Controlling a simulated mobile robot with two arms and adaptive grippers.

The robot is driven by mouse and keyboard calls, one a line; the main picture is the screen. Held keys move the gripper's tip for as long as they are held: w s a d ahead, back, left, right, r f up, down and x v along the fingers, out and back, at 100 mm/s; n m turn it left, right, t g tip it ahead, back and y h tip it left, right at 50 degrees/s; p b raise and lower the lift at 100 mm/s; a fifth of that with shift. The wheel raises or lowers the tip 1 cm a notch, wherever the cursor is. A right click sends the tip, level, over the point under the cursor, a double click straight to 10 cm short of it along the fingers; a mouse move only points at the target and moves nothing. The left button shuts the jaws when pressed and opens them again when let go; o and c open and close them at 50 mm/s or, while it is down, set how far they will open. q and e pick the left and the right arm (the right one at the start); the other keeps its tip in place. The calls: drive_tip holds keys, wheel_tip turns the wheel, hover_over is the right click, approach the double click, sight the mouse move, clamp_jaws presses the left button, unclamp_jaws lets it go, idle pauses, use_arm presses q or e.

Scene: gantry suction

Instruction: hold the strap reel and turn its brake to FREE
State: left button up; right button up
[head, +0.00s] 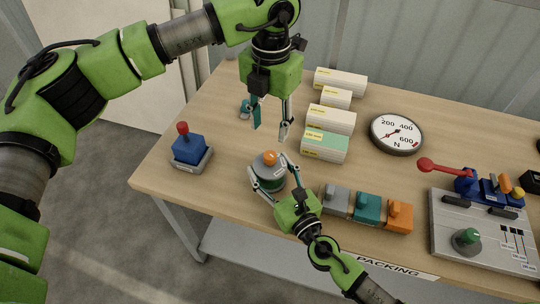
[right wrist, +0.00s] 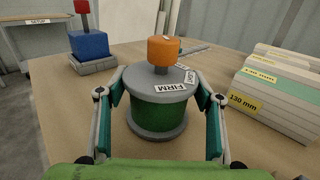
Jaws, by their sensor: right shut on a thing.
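The strap reel (head: 271,184) stands upright near the table's front left, with grey flanges and a green band between them. It also shows in the right wrist view (right wrist: 157,119). On its top is the orange brake knob (right wrist: 163,51), with labels FIRM and one that seems to read LIGHT. No FREE label is readable. My right gripper (head: 268,166) is shut on the reel, a finger on each side of the green band. My left gripper (head: 270,132) hangs above and behind the reel, fingers apart and empty, pointing down, clear of the knob.
A blue block with a red knob (head: 190,150) stands left of the reel. Several labelled boxes (head: 331,119) and a round dial (head: 397,134) lie behind and right. Grey, teal and orange blocks (head: 367,208) line the front edge. A control panel (head: 480,235) is at right.

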use_arm(q)
drive_tip(key=m, duration=0.4)
drive_tip(key=m+t, duration=0.4)
drive_tip(key=m, duration=2.2)
approach(270, 155)
drive_tip(key=x, duration=0.9)
drive_tip(key=shift+c, duration=0.5)
drive_tip(key=c, duration=1)
